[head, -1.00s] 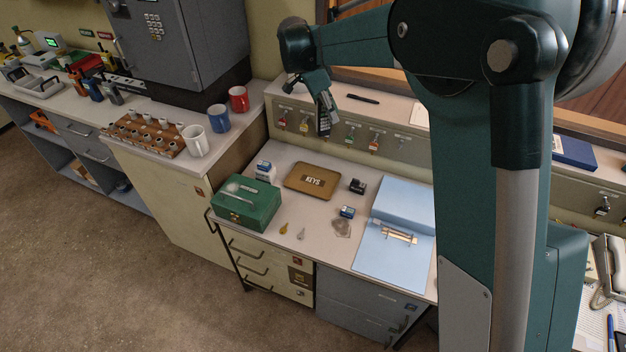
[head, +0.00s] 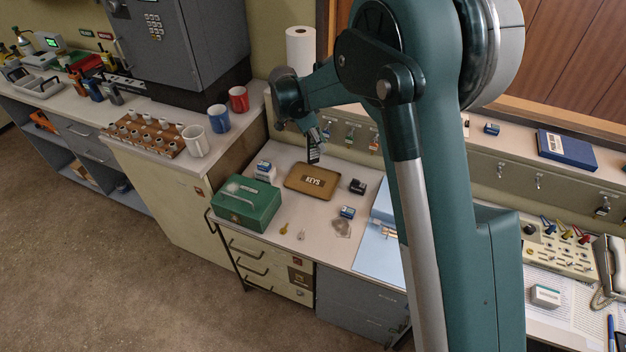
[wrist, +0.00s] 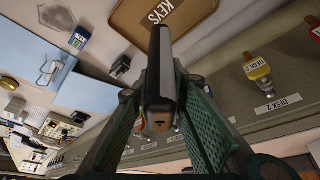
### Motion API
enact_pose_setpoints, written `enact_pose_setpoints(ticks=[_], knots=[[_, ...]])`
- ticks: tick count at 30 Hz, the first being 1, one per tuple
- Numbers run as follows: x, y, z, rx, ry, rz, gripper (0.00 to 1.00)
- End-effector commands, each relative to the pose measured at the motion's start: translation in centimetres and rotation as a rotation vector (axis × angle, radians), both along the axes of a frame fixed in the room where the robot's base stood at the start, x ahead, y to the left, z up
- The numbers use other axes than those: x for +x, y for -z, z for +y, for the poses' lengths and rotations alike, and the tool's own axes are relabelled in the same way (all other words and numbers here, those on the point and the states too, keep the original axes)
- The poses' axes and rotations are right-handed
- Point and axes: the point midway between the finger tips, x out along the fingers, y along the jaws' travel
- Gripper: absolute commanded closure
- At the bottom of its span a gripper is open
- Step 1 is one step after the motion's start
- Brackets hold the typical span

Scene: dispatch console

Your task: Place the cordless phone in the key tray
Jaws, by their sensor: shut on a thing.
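The cordless phone (head: 313,148) is dark and hangs upright from my gripper (head: 314,133), above the back part of the desk. In the wrist view the phone (wrist: 161,80) sits between the two green fingers of my gripper (wrist: 160,115), which are shut on it. The key tray (head: 312,193) is a shallow tan tray marked KEYS, flat on the desk, with nothing else seen in it. In the head view the phone is just above and behind the tray's far edge. In the wrist view the tray (wrist: 208,12) lies beyond the phone's far end.
A green cash box (head: 247,203) stands left of the tray, with an ink bottle (head: 264,171) behind it. A black stamp (head: 357,186) and a blue box (head: 347,212) are to the right. Key hooks with tags (head: 350,133) line the panel behind. A blue binder (head: 378,258) lies further right.

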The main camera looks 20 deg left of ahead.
Motion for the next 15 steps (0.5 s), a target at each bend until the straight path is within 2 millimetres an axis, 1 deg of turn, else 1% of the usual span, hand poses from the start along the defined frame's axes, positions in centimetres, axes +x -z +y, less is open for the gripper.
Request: enact_pose_setpoints(ticks=[11,15], knots=[[0.02,0.19,0.0,0.0,0.0,0.0,0.99],[0.03,0.95,0.01,0.0,0.0,0.0,0.99]])
